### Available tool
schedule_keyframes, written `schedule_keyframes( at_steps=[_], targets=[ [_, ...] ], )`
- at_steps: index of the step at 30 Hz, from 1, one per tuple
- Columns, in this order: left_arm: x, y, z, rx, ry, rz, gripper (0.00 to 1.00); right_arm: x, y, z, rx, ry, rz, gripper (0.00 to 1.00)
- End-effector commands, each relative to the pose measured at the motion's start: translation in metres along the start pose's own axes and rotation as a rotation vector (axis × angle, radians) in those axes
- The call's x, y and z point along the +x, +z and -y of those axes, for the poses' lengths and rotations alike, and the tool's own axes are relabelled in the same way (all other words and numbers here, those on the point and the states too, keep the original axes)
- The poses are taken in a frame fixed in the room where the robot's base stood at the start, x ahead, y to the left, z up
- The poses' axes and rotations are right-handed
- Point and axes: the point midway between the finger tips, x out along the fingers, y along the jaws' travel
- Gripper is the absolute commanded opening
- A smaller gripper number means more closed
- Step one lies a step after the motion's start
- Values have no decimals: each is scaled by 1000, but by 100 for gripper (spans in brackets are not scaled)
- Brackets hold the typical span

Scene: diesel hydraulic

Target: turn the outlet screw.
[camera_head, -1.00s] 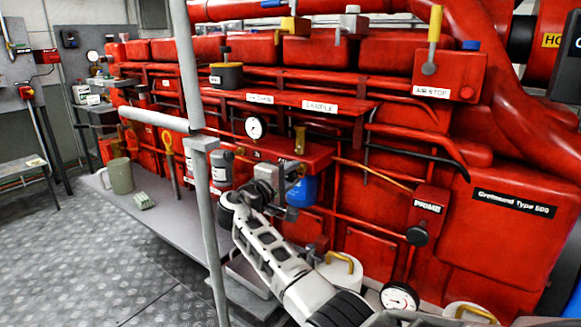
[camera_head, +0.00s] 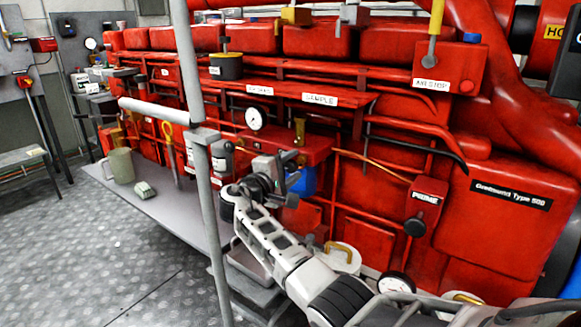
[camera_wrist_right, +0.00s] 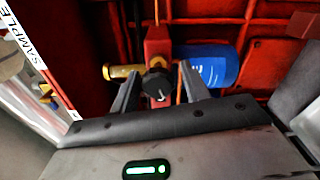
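A dark round screw knob (camera_wrist_right: 157,85), which I take to be the outlet screw, sits on a red block in the right wrist view. A brass fitting (camera_wrist_right: 122,72) is left of it and a blue cylinder (camera_wrist_right: 212,66) is right of it. My right gripper (camera_wrist_right: 158,84) is open, with its two fingers apart on either side of the knob. I cannot tell whether they touch it. In the head view my right gripper (camera_head: 290,170) is in front of the blue cylinder (camera_head: 303,181) and hides the knob. My left gripper is not in view.
A grey upright post (camera_head: 207,190) with a side rail stands left of my right arm. A round gauge (camera_head: 254,118) and the brass fitting (camera_head: 299,131) are just above the gripper. A mug (camera_head: 121,165) stands on the grey ledge (camera_head: 170,215). Floor at left is clear.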

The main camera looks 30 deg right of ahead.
Motion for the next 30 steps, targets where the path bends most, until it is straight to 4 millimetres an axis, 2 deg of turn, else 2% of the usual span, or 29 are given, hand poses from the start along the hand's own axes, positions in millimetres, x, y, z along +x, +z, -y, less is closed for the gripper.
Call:
schedule_keyframes(
  at_steps=[9,14,27,30],
  targets=[
    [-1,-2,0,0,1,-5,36,-1,0,-1,3,2,-2,52],
    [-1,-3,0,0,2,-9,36,-15,-1,-1,5,2,-3,52],
    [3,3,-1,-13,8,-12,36,-117,-1,1,4,-1,-5,52],
    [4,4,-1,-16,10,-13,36,-135,-1,1,2,-1,-4,52]
  ],
)
